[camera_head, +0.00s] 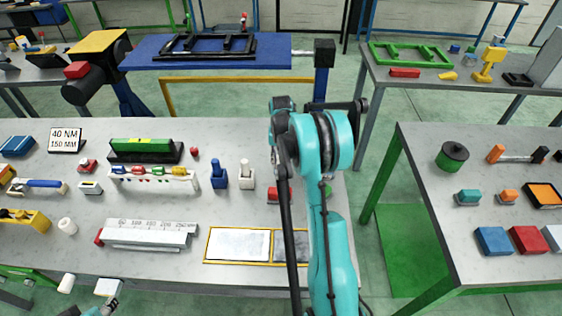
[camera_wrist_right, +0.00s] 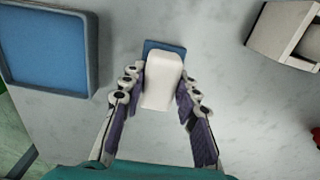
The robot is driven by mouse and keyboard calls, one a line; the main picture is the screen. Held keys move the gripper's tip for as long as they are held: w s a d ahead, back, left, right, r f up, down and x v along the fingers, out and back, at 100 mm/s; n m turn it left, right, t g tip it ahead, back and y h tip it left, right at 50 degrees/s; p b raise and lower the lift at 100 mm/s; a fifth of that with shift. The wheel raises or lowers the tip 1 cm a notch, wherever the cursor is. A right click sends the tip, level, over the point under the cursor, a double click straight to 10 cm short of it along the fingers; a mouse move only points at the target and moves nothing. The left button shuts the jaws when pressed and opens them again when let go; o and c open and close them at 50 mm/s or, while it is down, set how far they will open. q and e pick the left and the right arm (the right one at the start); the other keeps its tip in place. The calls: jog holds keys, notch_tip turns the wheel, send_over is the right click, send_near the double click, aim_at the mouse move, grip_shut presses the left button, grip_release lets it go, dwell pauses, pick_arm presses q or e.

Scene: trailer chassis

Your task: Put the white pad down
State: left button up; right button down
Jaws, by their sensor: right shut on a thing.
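The white pad (camera_wrist_right: 163,80) is a pale block with rounded edges, between the two fingers of my right gripper (camera_wrist_right: 160,88) in the right wrist view. The gripper is shut on it. A flat blue square (camera_wrist_right: 152,46) shows just behind the far end of the block, above a pale grey surface. I cannot tell whether block and blue square touch. In the head view my teal right arm (camera_head: 328,210) hides the right gripper, and I cannot make out the held pad. A small grey and teal part at the bottom left edge may be my left gripper (camera_head: 95,308); its fingers are unclear.
Another table (camera_head: 420,160) stands right.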

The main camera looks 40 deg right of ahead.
aim_at(281, 159)
jog(key=c, duration=1.1)
grip_release()
jog(key=shift+f, duration=0.15)
jog(key=shift+c, duration=0.2)
jog(key=shift+r, duration=0.55)
notch_tip(281, 159, up, 10)
jog(key=p, duration=0.2)
jog(key=shift+p, duration=0.35)
jog(key=s+a+r+n+t, duration=0.2)
jog(key=s+a+r, duration=0.25)
jog(key=a, duration=0.45)
jog(key=s+a+r+n+t, duration=0.1)
jog(key=s+a+r+n, duration=0.1)
jog(key=s+a+r, duration=0.5)
jog(key=s+a+f+n+t, duration=0.4)
jog(key=s+a, duration=0.5)
jog(key=a, duration=0.4)
jog(key=shift+f, duration=0.2)
